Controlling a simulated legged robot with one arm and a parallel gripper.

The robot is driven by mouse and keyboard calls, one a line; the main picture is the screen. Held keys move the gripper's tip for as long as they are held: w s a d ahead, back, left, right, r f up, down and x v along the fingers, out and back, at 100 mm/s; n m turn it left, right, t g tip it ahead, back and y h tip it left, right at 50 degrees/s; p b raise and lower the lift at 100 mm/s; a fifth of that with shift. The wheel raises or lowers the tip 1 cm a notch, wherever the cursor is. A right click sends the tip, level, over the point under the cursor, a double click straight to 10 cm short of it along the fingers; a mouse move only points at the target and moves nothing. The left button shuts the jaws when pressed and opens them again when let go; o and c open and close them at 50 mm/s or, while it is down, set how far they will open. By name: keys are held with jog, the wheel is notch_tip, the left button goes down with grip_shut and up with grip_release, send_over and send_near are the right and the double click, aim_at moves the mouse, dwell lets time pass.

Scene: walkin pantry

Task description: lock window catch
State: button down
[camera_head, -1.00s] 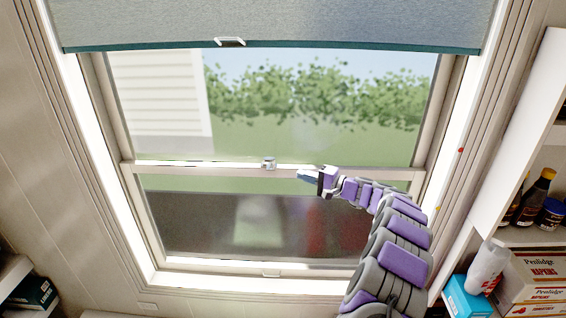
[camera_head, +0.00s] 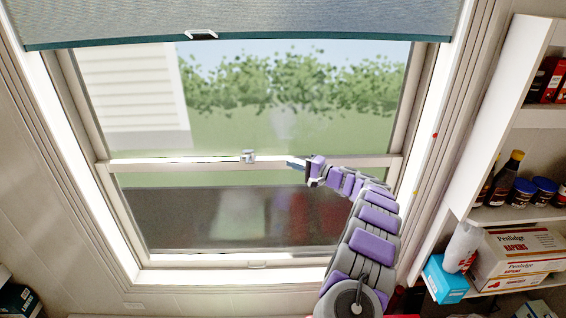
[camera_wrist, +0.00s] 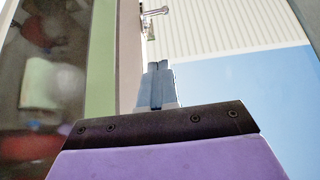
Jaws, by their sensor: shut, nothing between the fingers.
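The window catch (camera_head: 248,156) is a small silvery piece on the middle rail (camera_head: 205,160) of the sash window. In the wrist view the catch (camera_wrist: 154,13) shows at the top, beyond my fingertips, with a lever sticking out to one side. My gripper (camera_head: 290,162) is just right of the catch in the head view, near the height of the rail, and apart from it. In the wrist view the two blue-grey fingers (camera_wrist: 160,66) lie side by side, shut and empty. Whether the fingers touch the rail I cannot tell.
A grey blind (camera_head: 240,22) with a pull handle (camera_head: 201,34) covers the window's top. White shelves (camera_head: 508,115) with jars, a blue box (camera_head: 444,280) and napkin cartons (camera_head: 519,258) stand at the right. The space in front of the glass left of my arm is clear.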

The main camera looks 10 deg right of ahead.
aim_at(262, 159)
jog(key=p+x, duration=0.1)
jog(key=x, duration=0.7)
jog(key=shift+a+f, duration=0.1)
jog(key=shift+f, duration=0.05)
jog(key=shift+w+a, duration=0.2)
jog(key=shift+a, duration=0.2)
jog(key=shift+a+p, duration=0.45)
jog(key=shift+a, duration=1.2)
jog(key=shift+s+a+h+b, duration=0.15)
jog(key=shift+h+b, duration=0.15)
jog(key=shift+b, duration=0.55)
